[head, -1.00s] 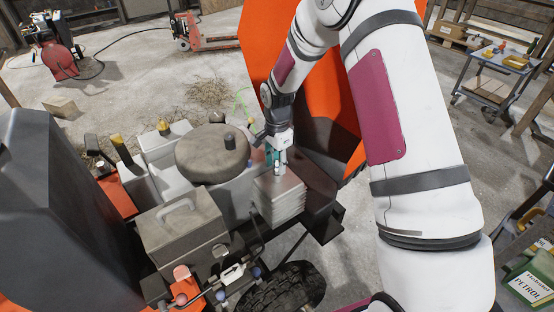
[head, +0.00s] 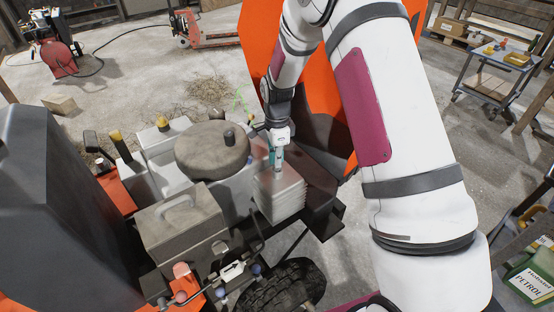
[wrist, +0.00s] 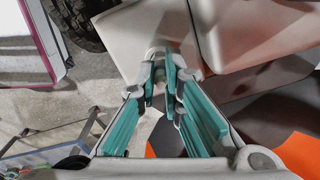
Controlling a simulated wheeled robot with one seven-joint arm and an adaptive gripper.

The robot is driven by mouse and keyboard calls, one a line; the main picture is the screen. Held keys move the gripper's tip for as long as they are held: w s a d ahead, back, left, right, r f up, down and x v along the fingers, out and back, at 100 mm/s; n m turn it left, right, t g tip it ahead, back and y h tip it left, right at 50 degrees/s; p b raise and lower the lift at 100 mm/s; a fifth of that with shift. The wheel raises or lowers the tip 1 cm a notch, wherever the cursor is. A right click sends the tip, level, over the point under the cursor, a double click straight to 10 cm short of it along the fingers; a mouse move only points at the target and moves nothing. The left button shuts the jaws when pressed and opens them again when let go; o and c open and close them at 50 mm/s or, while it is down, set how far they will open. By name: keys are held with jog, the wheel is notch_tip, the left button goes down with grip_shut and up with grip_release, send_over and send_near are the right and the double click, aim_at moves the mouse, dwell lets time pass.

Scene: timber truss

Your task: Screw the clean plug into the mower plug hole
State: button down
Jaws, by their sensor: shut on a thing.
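The mower (head: 180,217) stands with its engine uncovered in the head view. Its finned cylinder block (head: 281,197) is right of the round engine cover (head: 212,150). My gripper (head: 277,166) points down at the top of this block, its teal fingers close together. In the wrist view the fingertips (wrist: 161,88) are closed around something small. The clean plug is mostly hidden between them, so its shape and tilt cannot be made out. The plug hole is hidden too, and I cannot tell whether the plug touches it.
The raised orange hood (head: 257,40) stands close behind my arm. A grey box (head: 180,224) with a handle and control levers sit left of the block. Open floor lies behind the mower.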

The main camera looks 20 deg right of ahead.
jog(key=m, duration=0.4)
jog(key=shift+w+r, duration=0.1)
jog(key=m+p, duration=0.1)
jog(key=m, duration=0.3)
jog(key=m+p, duration=0.1)
jog(key=m, duration=0.3)
jog(key=shift+m+p, duration=0.35)
jog(key=shift+m, duration=0.05)
jog(key=shift+m+p, duration=0.4)
jog(key=shift+m, duration=0.5)
jog(key=m+p, duration=0.1)
jog(key=m, duration=0.4)
jog(key=shift+w+d+m, duration=0.1)
jog(key=shift+m, duration=0.8)
